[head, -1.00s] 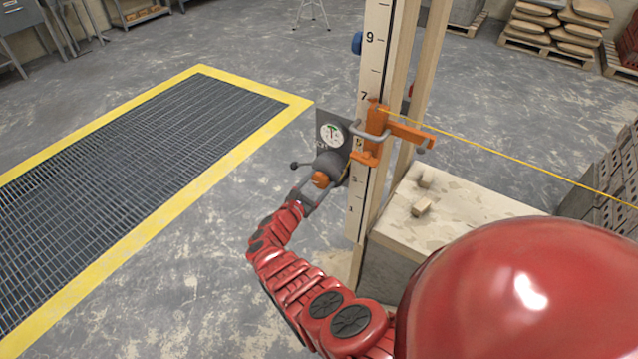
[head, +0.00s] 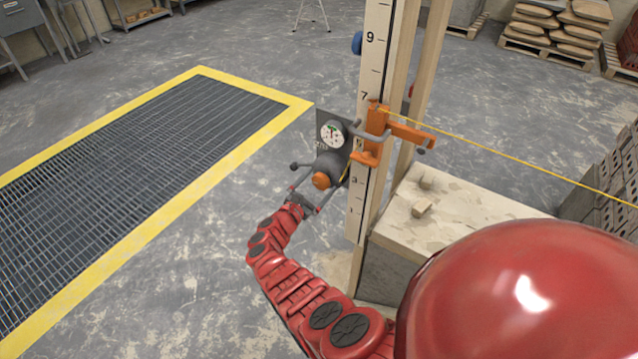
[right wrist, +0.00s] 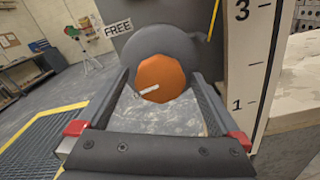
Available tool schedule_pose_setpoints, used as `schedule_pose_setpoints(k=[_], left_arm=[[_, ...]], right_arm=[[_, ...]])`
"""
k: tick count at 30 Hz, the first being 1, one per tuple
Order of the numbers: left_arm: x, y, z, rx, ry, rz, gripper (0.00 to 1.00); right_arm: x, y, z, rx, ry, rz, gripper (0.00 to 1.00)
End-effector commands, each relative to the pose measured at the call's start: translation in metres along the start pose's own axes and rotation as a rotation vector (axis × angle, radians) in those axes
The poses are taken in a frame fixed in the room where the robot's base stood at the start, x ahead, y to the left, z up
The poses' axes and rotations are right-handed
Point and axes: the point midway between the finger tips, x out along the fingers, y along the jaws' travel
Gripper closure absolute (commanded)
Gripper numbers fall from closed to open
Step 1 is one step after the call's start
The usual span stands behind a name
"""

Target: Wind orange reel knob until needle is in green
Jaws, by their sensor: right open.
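The orange reel knob (head: 321,181) sits on the front of a dark grey reel housing (head: 329,164) on the measuring post. In the right wrist view the knob (right wrist: 161,77) faces me, with a white mark on its lower left. My right gripper (head: 314,190) is open, its fingers on either side of the knob with gaps showing in the wrist view. The round white gauge (head: 332,134) is above the reel, with green near its top; its needle is too small to read surely. My left gripper is not in view.
The numbered post (head: 373,60) stands right beside the reel. An orange bracket (head: 374,140) on it holds a yellow line running right. A pale-topped block (head: 455,207) is to the right. A "FREE" label (right wrist: 117,28) shows near the reel. Open floor and a yellow-edged grate lie left.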

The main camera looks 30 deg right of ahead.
Motion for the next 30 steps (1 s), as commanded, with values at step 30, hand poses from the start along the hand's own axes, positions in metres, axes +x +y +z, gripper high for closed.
schedule_pose_setpoints(k=[30], left_arm=[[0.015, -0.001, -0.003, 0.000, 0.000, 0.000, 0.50]], right_arm=[[-0.171, 0.000, 0.000, -0.001, 0.001, 0.000, 0.00]])
